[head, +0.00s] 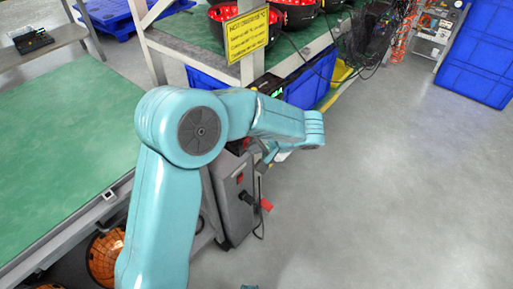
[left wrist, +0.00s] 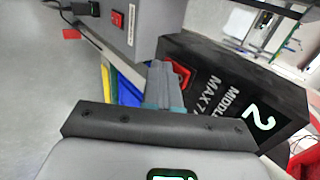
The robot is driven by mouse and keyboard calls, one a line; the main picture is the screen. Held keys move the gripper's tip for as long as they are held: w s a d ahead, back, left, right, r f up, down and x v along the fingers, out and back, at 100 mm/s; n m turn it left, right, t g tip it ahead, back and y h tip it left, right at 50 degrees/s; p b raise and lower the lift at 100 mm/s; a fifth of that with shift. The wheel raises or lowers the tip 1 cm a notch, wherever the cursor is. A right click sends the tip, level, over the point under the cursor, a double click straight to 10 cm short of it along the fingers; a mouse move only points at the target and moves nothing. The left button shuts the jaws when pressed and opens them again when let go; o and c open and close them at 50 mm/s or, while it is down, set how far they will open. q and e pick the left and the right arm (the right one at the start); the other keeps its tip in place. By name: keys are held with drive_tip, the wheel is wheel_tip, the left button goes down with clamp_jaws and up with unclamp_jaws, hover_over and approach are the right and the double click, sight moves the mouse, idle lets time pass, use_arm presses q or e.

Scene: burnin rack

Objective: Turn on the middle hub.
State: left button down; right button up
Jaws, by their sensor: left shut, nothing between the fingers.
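The middle hub (left wrist: 232,92) is a black box with a glowing green 2 and white lettering starting "MIDDL" in the left wrist view. Its red rocker switch (left wrist: 181,76) sits at the left end of that face. My left gripper (left wrist: 160,72) is shut and empty, its tips just left of the switch. I cannot tell whether they touch it or which way the switch is set. In the head view my left gripper (head: 270,157) is mostly hidden behind its arm. A black box with a green mark (head: 268,84), perhaps this hub, shows behind the arm.
A grey box (head: 235,205) with its own red switch stands below my arm; it also shows in the left wrist view (left wrist: 140,22). A yellow sign (head: 246,34) hangs on the rack. A green-topped table (head: 60,130) lies left. The floor at right is clear.

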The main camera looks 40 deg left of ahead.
use_arm(q)
drive_tip(key=shift+r, duration=0.1)
drive_tip(key=shift+r+p, duration=0.6)
drive_tip(key=shift+r, duration=0.1)
use_arm(e)
drive_tip(key=shift+r, duration=0.45)
